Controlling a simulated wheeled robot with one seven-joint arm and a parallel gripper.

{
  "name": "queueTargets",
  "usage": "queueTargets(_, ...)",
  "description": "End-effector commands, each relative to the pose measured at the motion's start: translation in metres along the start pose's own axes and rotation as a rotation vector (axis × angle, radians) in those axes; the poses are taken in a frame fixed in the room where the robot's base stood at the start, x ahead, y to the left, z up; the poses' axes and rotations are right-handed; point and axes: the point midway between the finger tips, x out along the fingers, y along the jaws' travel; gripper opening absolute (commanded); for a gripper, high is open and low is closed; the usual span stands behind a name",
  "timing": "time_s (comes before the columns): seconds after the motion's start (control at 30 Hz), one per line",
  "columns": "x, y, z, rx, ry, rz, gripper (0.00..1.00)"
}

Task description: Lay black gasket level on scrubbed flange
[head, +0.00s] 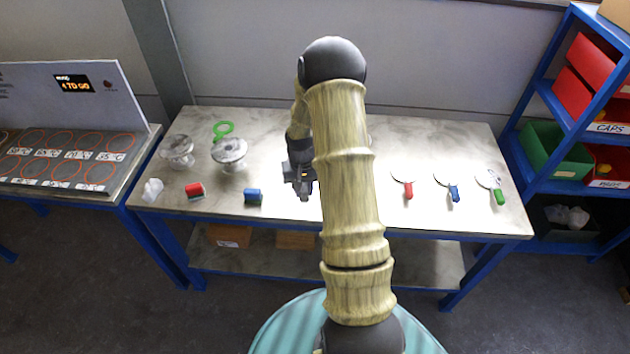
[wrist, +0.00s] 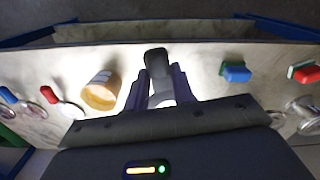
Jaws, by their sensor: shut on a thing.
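Two pale flanged vessels stand at the table's left: one at the far left (head: 178,150) and one to its right (head: 229,152). Both tops look mottled grey; I cannot tell which is scrubbed. My gripper (head: 303,192) is over the table's middle, right of both vessels. In the wrist view my gripper (wrist: 160,90) is shut on a dark, blunt block-like thing (wrist: 156,62). I cannot tell whether it is the black gasket, and no black ring shows elsewhere. A green ring (head: 223,129) lies behind the right vessel.
A red-green block (head: 194,191), blue block (head: 253,197) and crumpled white thing (head: 152,188) lie along the front left. Red (head: 408,188), blue (head: 453,192) and green (head: 498,195) clamps lie right. A tan cup (wrist: 102,90) shows in the wrist view. Shelves (head: 537,130) stand right.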

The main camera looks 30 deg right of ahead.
Motion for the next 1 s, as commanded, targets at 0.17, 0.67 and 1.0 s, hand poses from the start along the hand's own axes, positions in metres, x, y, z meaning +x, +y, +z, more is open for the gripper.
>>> queueTargets(0.17,0.013,-0.029,0.012,-0.079,-0.001,0.001,0.02)
queueTargets(0.67,0.089,-0.129,0.079,-0.399,-0.002,-0.005,0.02)
queueTargets(1.0,0.158,-0.145,0.091,-0.450,0.001,-0.009,0.02)
